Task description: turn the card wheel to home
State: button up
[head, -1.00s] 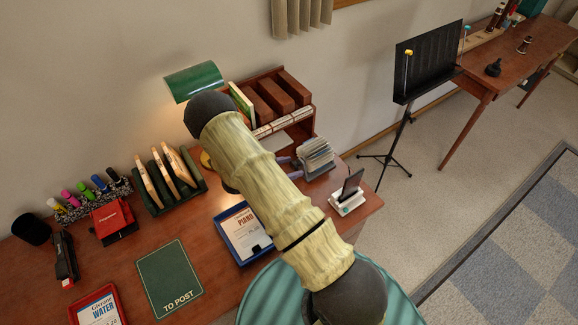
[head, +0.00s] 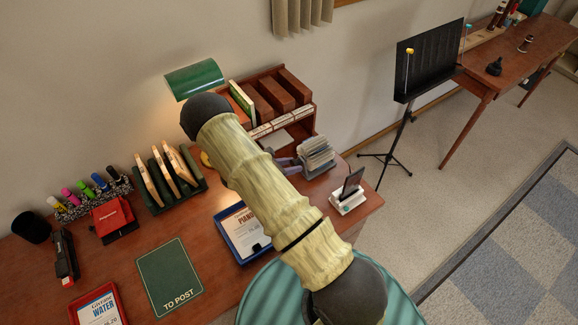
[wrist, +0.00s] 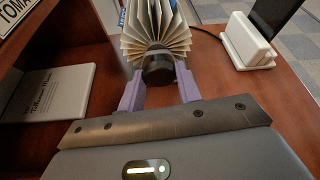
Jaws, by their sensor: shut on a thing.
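The card wheel (head: 317,153) stands on the desk at its right side, with its fanned cards upright. In the wrist view its cards (wrist: 157,28) spread out above a dark round knob (wrist: 158,68). My gripper (wrist: 160,85) has its two purple fingers on either side of the knob and is shut on it. In the head view my gripper (head: 290,163) is mostly hidden behind my arm, at the left side of the wheel. I cannot read which card or tab is at the front.
A white stand (head: 348,201) with a dark upright panel is just right of the wheel. A wooden shelf unit (head: 308,112) rises behind it, with a pale booklet (wrist: 62,93) inside. A blue tray (head: 232,249) lies in front.

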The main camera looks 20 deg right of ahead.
jog(key=shift+n+g+h, duration=0.3)
jog(key=shift+n+g, duration=0.5)
jog(key=shift+n, duration=0.4)
jog(key=o, duration=1)
jog(key=shift+c, duration=0.2)
jog(key=shift+a+r+b, duration=0.1)
jog(key=shift+a+b, duration=0.25)
jog(key=shift+a, duration=0.15)
jog(key=b+v, duration=0.2)
jog(key=v, duration=1.4)
jog(key=shift+a+b, duration=0.25)
jog(key=shift+b, duration=0.1)
